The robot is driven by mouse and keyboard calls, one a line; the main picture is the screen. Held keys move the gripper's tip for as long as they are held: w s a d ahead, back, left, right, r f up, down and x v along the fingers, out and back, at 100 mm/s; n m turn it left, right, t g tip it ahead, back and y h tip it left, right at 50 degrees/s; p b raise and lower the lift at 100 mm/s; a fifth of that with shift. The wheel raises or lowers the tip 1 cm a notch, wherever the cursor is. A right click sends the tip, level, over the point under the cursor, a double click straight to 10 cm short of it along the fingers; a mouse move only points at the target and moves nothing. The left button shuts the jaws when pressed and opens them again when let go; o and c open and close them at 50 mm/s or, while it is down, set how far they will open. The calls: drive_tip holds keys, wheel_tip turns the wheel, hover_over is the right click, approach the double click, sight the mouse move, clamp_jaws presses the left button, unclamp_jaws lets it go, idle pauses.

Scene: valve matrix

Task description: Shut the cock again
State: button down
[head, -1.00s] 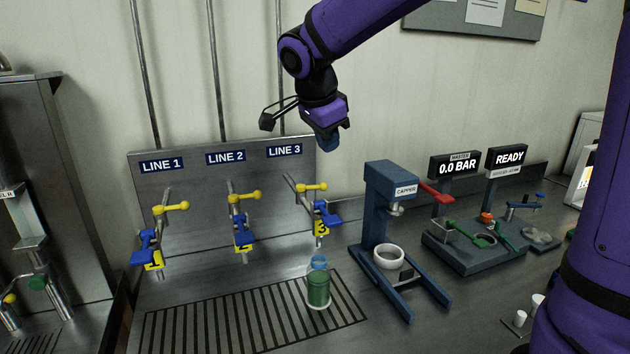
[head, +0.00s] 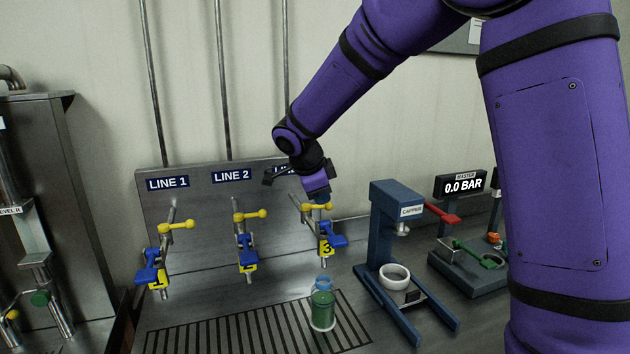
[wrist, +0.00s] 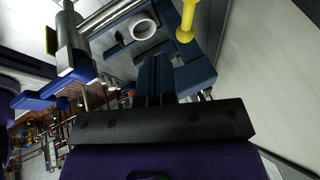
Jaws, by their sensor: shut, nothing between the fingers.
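Three cocks stand on the metal panel (head: 215,250), each with a yellow lever and a blue handle. The line 3 cock's yellow lever (head: 309,207) points right, and its blue handle (head: 336,241) sits below. My gripper (head: 322,199) is shut and empty at the line 3 yellow lever; I cannot tell if they touch. In the wrist view my shut fingers (wrist: 154,72) have a yellow knob (wrist: 186,32) to their right and a blue handle (wrist: 48,95) to their left. A green-filled vessel (head: 322,311) stands on the grate below line 3.
The line 1 cock (head: 178,226) and line 2 cock (head: 250,215) are to the left. The capper (head: 394,215) stands close on the right. Beyond it a display (head: 460,185) reads 0.0 BAR. The slotted grate (head: 240,334) is bare left of the vessel.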

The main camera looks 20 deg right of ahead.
sight(317, 207)
drive_tip(key=shift+w+d+f, duration=0.25)
drive_tip(key=shift+w+f, duration=0.45)
drive_tip(key=shift+w, duration=0.15)
drive_tip(key=shift+w+d+f, duration=0.25)
drive_tip(key=shift+w+f, duration=0.45)
drive_tip(key=shift+w, duration=0.15)
drive_tip(key=shift+w+d+f+n+t, duration=0.2)
drive_tip(key=shift+w+d+n+t, duration=0.1)
drive_tip(key=shift+w+n, duration=0.4)
drive_tip(key=shift+s, duration=0.1)
drive_tip(key=shift+s+f, duration=0.1)
drive_tip(key=shift+s, duration=0.05)
